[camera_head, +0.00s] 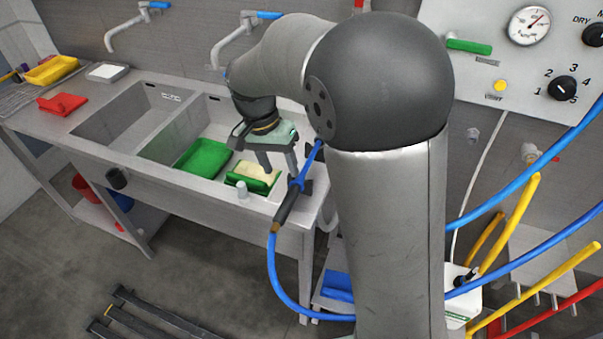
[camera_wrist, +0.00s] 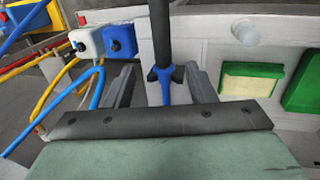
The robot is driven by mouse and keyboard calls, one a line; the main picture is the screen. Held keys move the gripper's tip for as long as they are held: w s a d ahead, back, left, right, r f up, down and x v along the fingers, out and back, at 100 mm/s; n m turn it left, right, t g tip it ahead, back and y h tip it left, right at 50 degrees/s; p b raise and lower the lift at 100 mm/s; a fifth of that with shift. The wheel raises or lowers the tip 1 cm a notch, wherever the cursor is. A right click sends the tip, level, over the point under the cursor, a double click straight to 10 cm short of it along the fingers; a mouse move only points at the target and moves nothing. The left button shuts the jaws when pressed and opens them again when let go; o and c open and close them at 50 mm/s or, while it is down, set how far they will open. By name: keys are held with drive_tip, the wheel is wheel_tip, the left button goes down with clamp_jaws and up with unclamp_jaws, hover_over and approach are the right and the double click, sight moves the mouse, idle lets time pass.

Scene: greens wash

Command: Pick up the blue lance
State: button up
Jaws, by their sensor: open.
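The blue lance (camera_head: 297,184), with a dark grip and blue parts, lies at the right end of the sink counter in the head view. A blue hose hangs from its lower end. My gripper (camera_head: 278,168) is open above the counter, close beside the lance in that view. My arm hides part of the lance's upper end in the head view.
A green tray with a pale sponge (camera_head: 255,174) stands left of the lance, beside a green tray (camera_head: 203,158). Blue, yellow and red hoses (camera_head: 505,235) crowd the right.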

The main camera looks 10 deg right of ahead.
sight(289, 193)
drive_tip(key=x, duration=0.4)
drive_tip(key=shift+w+p+x, duration=0.15)
drive_tip(key=shift+p+x, duration=0.4)
drive_tip(key=shift+x, duration=0.8)
drive_tip(key=shift+w+p+x, duration=0.2)
drive_tip(key=shift+p+x, duration=0.3)
drive_tip(key=shift+x, duration=0.85)
drive_tip(key=shift+s, duration=0.1)
drive_tip(key=c, duration=0.8)
